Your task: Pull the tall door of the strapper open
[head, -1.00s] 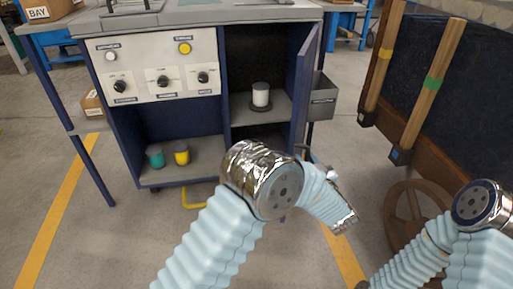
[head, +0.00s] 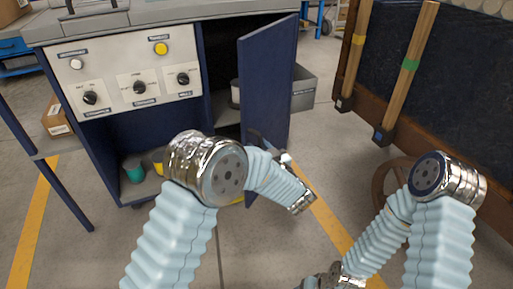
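The strapper is a navy cabinet with a pale control panel (head: 132,80). Its tall navy door (head: 268,85) stands ajar, its near edge to the left, partly hiding the compartment behind it. My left arm crosses in front of the cabinet. My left gripper (head: 264,143) is at the door's lower part, mostly hidden behind my forearm; I cannot tell whether it touches the door or how its fingers stand. My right arm is at the lower right, and its gripper is not in view.
A grey bin (head: 304,88) hangs to the right of the door. A green pot (head: 133,170) and a partly hidden yellow one sit on the low shelf at left. Wooden posts (head: 409,70) and a dark wheel (head: 388,186) stand at right. Grey floor lies between.

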